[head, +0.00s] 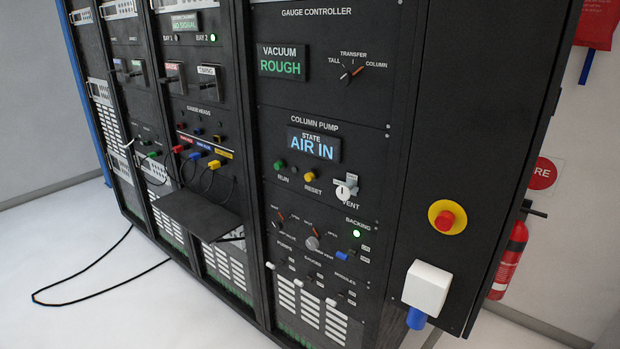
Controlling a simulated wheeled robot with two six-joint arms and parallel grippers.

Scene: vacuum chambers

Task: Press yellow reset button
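The yellow reset button (310,176) sits on the column pump panel (318,160) in the head view, above the label RESET. A green RUN button (279,165) is to its left, and a white VENT valve or key (346,187) is to its right. The state display (313,146) above reads AIR IN. Neither gripper shows in the head view, and nothing covers the yellow button.
A red emergency button on a yellow ring (446,217) and a white box with a blue end (427,288) stick out of the rack's right side. A shelf (199,214) juts out at left. A black cable (90,290) lies on the floor.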

